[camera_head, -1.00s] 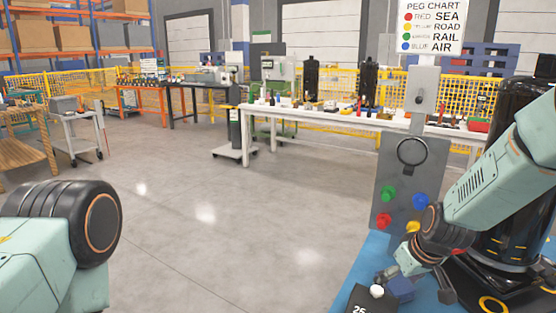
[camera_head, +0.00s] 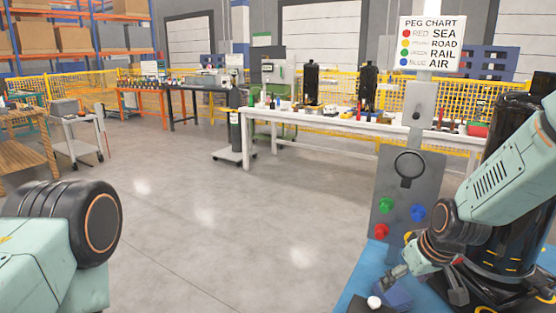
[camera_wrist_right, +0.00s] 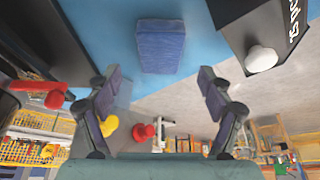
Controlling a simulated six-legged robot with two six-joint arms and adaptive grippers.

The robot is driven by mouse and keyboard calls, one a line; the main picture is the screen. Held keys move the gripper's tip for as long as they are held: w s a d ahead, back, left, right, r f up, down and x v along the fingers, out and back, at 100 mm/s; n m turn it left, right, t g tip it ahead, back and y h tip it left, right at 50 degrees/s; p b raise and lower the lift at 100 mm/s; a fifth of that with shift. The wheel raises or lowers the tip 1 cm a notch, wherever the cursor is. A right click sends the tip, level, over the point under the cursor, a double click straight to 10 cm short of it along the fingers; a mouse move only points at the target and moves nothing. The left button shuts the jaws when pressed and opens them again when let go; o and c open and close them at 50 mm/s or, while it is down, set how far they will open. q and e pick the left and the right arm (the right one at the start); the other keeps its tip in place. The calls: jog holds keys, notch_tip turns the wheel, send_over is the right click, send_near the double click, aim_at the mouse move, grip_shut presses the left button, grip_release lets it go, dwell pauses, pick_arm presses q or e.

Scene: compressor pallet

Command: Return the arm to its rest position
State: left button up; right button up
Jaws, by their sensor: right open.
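My right arm comes in from the right in the head view. Its gripper (camera_head: 385,285) is low over the blue surface (camera_head: 352,280), near the peg panel. In the right wrist view the two fingers of the right gripper (camera_wrist_right: 158,95) stand wide apart with nothing between them. A blue block (camera_wrist_right: 160,46) lies on the blue surface beyond the fingertips; it also shows in the head view (camera_head: 394,297), close to the gripper. My left arm shows at the lower left of the head view, but its gripper is out of view.
A grey panel (camera_head: 432,165) holds coloured pegs, including green (camera_head: 385,205), blue (camera_head: 417,212) and red (camera_head: 381,231). A black compressor (camera_head: 503,150) stands behind my right arm. A black box with a white knob (camera_wrist_right: 262,60) is beside the block. Open floor (camera_head: 230,210) lies left.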

jog(key=a+p+v, duration=0.1)
jog(key=p+v, duration=0.2)
jog(key=v, duration=0.4)
jog(key=b+x, duration=0.2)
jog(key=x, duration=0.2)
jog(key=b+x, duration=0.2)
jog(key=x, duration=0.3)
jog(key=d+b+x, duration=0.1)
jog(key=b+x, duration=0.2)
jog(key=x, duration=0.1)
jog(key=shift+f, duration=0.25)
jog(key=s+a+r+m+p, duration=0.25)
jog(key=r+p, duration=0.35)
jog(key=r, duration=0.6)
notch_tip(320, 180, up, 17)
jog(key=h+p, duration=0.1)
jog(key=p, duration=0.5)
send_over(394, 292)
jog(key=s+a, duration=0.6)
jog(key=a, duration=0.3)
jog(key=shift+d+f+n, duration=0.45)
jog(key=shift+d+f, duration=0.35)
jog(key=shift+f, duration=0.1)
jog(key=shift+s+a, duration=0.1)
jog(key=shift+s, duration=0.05)
